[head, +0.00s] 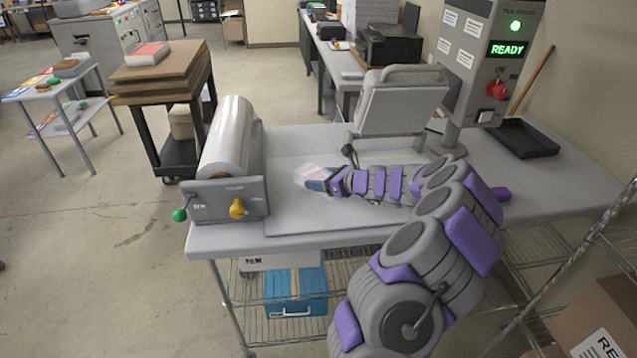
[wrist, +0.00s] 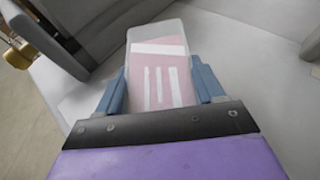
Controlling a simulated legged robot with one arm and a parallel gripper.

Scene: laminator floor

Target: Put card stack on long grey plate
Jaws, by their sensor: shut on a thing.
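The card stack (head: 308,174) is pale pink and white. In the wrist view the card stack (wrist: 158,72) shows white bars and a clear, whitish edge. My gripper (head: 318,184) is shut on it, and in the wrist view my gripper (wrist: 160,85) has one blue finger on each side of it. The long grey plate (head: 292,222) lies flat on the table in front of the raised grey press head. The card stack is over the left part of this plate. I cannot tell whether it touches the plate.
A film roll (head: 227,135) on a grey bracket with a yellow knob (head: 237,208) stands left of the plate. The raised press head (head: 398,100) is behind my arm. A control post (head: 490,60) reads READY. A black tray (head: 520,138) lies at the right.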

